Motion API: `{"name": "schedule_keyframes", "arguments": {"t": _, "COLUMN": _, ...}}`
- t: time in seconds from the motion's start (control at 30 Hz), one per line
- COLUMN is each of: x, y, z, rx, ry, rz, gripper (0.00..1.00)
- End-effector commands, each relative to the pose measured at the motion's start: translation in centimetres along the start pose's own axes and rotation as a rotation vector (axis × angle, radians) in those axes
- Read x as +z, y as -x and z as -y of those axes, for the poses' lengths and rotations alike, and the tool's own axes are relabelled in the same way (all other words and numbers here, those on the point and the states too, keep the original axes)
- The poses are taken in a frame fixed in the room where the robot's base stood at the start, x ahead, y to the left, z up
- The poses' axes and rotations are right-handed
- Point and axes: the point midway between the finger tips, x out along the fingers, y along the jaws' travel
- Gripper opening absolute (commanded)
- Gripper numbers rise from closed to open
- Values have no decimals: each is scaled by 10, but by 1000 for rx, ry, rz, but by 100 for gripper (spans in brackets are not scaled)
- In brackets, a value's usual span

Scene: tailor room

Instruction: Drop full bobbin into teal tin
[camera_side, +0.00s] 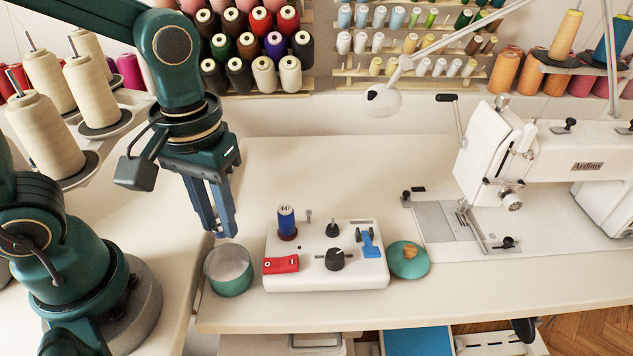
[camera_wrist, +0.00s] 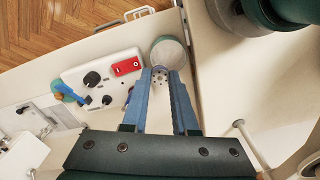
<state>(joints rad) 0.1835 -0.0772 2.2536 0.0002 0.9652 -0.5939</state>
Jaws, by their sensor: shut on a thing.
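The open teal tin (camera_side: 229,284) stands on the table at the left of the white bobbin winder. In the wrist view the tin (camera_wrist: 180,43) shows just beyond my fingertips.
The white winder (camera_side: 320,276) carries a blue thread spool (camera_side: 287,221), a red part (camera_side: 281,264) and a black knob (camera_side: 336,259). A teal lid with a wooden knob (camera_side: 407,268) lies to its right. A sewing machine (camera_side: 545,150) stands further right. The table behind the winder is clear.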

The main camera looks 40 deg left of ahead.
Motion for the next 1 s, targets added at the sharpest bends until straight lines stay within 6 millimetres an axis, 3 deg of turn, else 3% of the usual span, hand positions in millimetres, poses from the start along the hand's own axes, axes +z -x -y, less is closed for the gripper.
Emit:
{"name": "schedule_keyframes", "arguments": {"t": 0.3, "x": 0, "y": -29, "z": 1, "rx": -2, "ry": 1, "rz": 3, "gripper": 0}}
{"name": "schedule_keyframes", "arguments": {"t": 0.67, "x": 0, "y": -32, "z": 0, "rx": 0, "ry": 1, "rz": -1, "gripper": 0}}
{"name": "schedule_keyframes", "arguments": {"t": 0.7, "x": 0, "y": -32, "z": 0, "rx": 0, "ry": 1, "rz": -1, "gripper": 42}}
{"name": "schedule_keyframes", "arguments": {"t": 0.77, "x": 0, "y": -32, "z": 0, "rx": 0, "ry": 1, "rz": 0, "gripper": 62}}
{"name": "schedule_keyframes", "arguments": {"t": 1.0, "x": 0, "y": -32, "z": 0, "rx": 0, "ry": 1, "rz": 0, "gripper": 62}}
